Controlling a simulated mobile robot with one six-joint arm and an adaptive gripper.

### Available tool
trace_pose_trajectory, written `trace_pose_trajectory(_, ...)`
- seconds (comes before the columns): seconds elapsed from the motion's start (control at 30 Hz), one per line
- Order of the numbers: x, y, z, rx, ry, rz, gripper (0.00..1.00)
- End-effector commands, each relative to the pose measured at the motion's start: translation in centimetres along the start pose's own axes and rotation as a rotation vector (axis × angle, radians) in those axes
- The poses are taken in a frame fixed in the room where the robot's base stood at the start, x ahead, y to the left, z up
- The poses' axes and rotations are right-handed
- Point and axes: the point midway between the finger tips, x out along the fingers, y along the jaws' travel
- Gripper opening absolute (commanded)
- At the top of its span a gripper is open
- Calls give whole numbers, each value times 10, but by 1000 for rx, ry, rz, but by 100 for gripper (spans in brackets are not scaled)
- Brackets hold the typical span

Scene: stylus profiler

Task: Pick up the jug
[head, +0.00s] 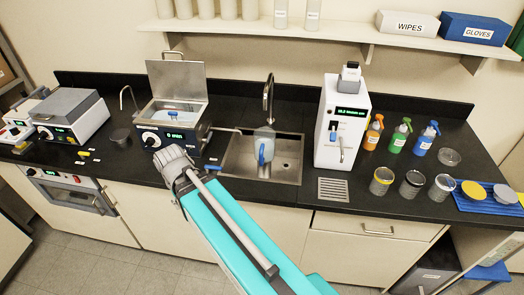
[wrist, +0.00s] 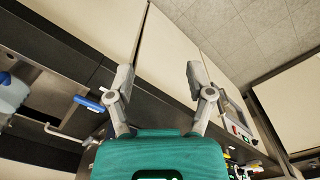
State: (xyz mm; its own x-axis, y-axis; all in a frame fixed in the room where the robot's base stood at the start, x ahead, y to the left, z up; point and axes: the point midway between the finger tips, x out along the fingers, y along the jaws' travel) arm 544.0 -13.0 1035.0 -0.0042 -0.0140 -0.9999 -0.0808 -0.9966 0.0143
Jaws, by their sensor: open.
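The jug (head: 265,137) is pale and translucent with a blue handle. It stands in the sink (head: 236,160) under the tap in the head view, handle towards the front. In the wrist view a pale bluish body, apparently the jug (wrist: 11,95), shows at the left edge, partly cut off. My gripper (wrist: 160,75) is open, with nothing between its fingers. In the head view my arm's end is in front of the counter, left of the sink and apart from the jug; the fingers are not clear there.
A water bath (head: 175,110) with a raised lid stands left of the sink. A white dispenser (head: 342,125) stands to its right. Spray bottles (head: 397,136) and several jars (head: 411,185) occupy the right counter. A shelf (head: 340,32) hangs above.

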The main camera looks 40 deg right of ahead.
Motion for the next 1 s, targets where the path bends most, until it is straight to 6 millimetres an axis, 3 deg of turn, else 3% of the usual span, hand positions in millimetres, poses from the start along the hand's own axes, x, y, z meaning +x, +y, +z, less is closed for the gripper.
trace_pose_trajectory(0.37, -9, 75, -47, 549, -3, 99, 68)
trace_pose_trajectory(0.7, -20, 169, -85, 1209, 41, 225, 68)
trace_pose_trajectory(1.0, -31, 256, -104, 1769, 126, 339, 68)
